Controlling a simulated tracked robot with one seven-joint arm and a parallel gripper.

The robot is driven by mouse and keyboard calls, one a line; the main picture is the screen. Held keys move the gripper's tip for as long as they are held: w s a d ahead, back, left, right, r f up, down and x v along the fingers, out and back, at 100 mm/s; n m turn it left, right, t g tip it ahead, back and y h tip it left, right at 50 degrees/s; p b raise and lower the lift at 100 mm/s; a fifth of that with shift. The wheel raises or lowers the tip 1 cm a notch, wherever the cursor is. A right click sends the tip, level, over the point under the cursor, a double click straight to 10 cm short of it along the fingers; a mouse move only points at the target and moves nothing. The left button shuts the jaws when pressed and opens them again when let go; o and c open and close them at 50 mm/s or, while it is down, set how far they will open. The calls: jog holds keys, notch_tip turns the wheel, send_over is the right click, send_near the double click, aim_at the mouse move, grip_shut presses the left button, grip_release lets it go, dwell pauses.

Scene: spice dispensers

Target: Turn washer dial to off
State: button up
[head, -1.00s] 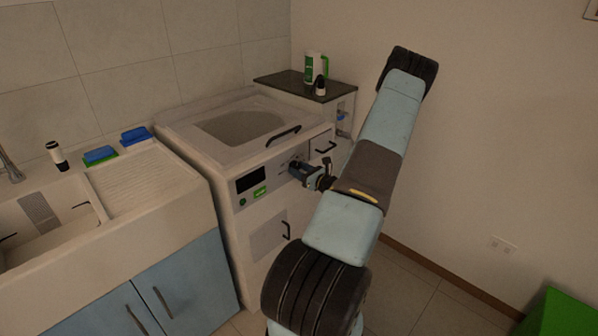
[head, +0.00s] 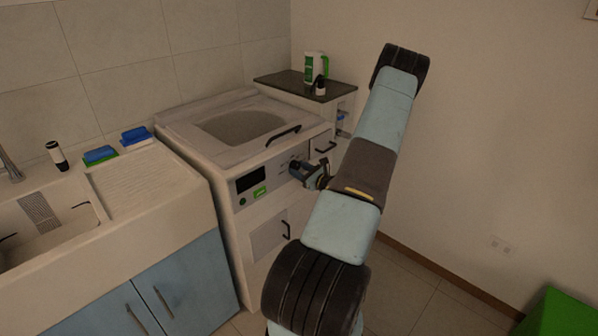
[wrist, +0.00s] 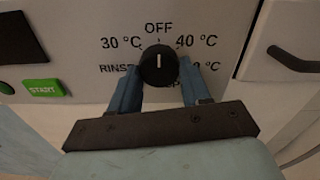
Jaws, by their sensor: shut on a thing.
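The washer (head: 212,158) stands between the sink counter and the wall in the head view. Its round black dial (wrist: 158,64) is near the top middle of the wrist view, on the white control panel (wrist: 95,20). The dial's white mark points straight up at the printed word OFF (wrist: 158,28). My gripper (wrist: 160,76) has one blue finger on each side of the dial and is shut on it.
A green START button (wrist: 44,88) is left of the dial. A drawer with a dark handle (wrist: 294,60) is to the right. Bottles (head: 317,70) stand on the dark shelf beside the washer. The sink counter (head: 165,180) is to the left.

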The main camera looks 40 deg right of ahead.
jog(key=o, duration=1)
jog(key=shift+o, duration=0.2)
jog(key=s+d, duration=0.1)
jog(key=s, duration=1.2)
jog(key=shift+s, duration=0.4)
